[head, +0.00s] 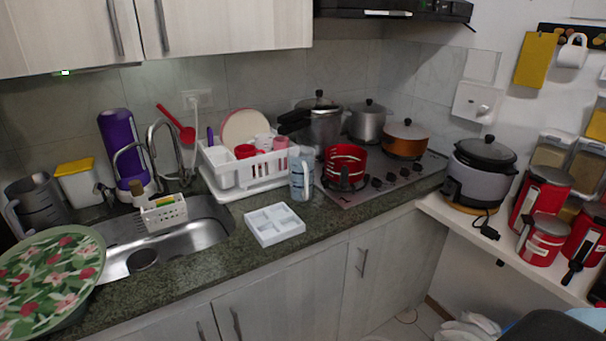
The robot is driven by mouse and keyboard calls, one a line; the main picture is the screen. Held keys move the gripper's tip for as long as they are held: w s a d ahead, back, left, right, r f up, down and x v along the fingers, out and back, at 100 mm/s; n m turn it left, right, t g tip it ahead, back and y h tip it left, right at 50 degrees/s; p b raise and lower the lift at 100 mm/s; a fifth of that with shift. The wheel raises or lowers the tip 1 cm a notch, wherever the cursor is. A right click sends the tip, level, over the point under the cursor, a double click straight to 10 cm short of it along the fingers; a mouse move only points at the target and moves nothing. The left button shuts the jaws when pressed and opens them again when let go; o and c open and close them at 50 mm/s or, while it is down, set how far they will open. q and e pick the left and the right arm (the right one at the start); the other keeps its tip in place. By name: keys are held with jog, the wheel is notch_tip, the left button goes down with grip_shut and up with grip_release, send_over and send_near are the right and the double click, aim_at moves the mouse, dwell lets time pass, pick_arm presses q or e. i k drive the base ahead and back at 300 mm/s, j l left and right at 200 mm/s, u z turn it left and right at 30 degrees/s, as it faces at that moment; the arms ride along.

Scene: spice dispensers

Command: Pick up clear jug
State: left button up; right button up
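A greyish see-through jug (38,206) with a handle on its left side stands upright at the far left of the counter, behind the flowered tray. A clear, pale bluish container (301,176) stands upright on the counter in front of the dish rack's right end. I cannot tell for sure which of the two is the clear jug. Neither of my grippers is in view.
A flowered tray (50,275) covers the counter's left front. The sink (195,238) holds a white caddy (164,214). A white dish rack (240,181), a white divided tray (274,225) and a red pot (345,166) are nearby. Counter right of the divided tray is clear.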

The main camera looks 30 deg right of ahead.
aim_at(301, 158)
jog(key=i+l, duration=0.2)
jog(key=l, duration=0.25)
jog(key=i+l+z, duration=0.15)
jog(key=l, duration=0.35)
jog(key=i+l, duration=0.2)
jog(key=l, duration=0.2)
jog(key=i+l+z, duration=0.15)
jog(key=l, duration=0.3)
jog(key=i+l, duration=0.3)
jog(key=l, duration=0.15)
jog(key=z, duration=0.05)
